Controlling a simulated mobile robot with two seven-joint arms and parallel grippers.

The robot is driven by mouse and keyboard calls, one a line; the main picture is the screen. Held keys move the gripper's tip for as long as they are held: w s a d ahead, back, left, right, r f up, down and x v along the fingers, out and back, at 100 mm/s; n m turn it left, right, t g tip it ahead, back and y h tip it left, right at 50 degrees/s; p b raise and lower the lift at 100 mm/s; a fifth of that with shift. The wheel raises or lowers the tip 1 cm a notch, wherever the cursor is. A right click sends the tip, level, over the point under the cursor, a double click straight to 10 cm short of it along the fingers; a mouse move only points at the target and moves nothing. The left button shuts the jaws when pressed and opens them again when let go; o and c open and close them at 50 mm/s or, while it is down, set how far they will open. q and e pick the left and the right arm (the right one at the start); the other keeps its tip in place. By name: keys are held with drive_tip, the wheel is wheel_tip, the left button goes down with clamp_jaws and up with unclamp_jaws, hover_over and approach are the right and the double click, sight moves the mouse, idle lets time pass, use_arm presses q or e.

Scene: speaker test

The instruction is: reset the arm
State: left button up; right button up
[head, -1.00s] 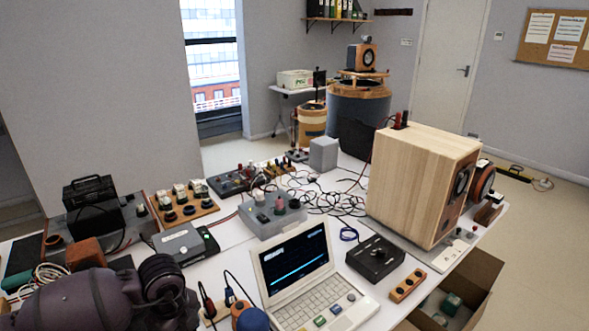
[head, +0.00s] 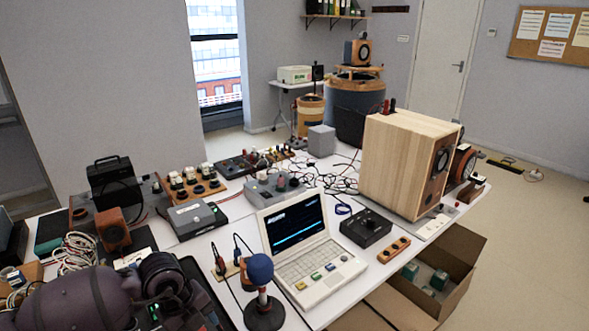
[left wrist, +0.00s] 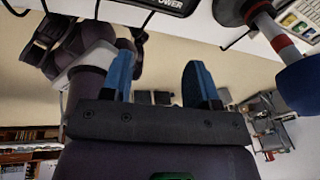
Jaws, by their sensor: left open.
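My left arm (head: 85,300), dark purple, lies across the bottom left corner of the head view, in front of the table's near edge. Its fingers do not show clearly there. In the left wrist view my left gripper (left wrist: 160,82) has its two blue fingers well apart with nothing between them. My right gripper is in neither view.
A blue-topped microphone (head: 259,270) stands near the table's front edge, right of my left arm; it also shows in the left wrist view (left wrist: 303,84). A laptop (head: 300,250), a wooden speaker (head: 405,165) and an open carton (head: 440,270) are further right.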

use_arm(q)
drive_tip(key=w+d+r+m+t+h, duration=0.15)
drive_tip(key=d+r+m+h, duration=0.25)
drive_tip(key=d+r+h, duration=0.75)
wheel_tip(320, 180, up, 6)
drive_tip(key=w+n+t+h, duration=0.3)
drive_tip(key=n+t, duration=0.3)
drive_tip(key=t, duration=0.3)
drive_tip(key=s+a+f+n+t+y, duration=0.2)
drive_tip(key=a+f+n+t+y, duration=0.4)
drive_tip(key=a+f+n+y, duration=0.85)
drive_tip(key=s+a+f+n+g+y, duration=0.1)
drive_tip(key=s+a+f+n+g, duration=0.1)
drive_tip(key=s+f+n, duration=0.2)
drive_tip(key=s+a+f+n+g+y, duration=0.1)
drive_tip(key=s+a+f+n+g, duration=0.2)
drive_tip(key=s+f, duration=0.7)
drive_tip(key=s+n, duration=0.2)
drive_tip(key=s, duration=0.3)
drive_tip(key=shift+s+f+y, duration=0.2)
drive_tip(key=shift+s+y, duration=0.2)
drive_tip(key=shift+d, duration=0.1)
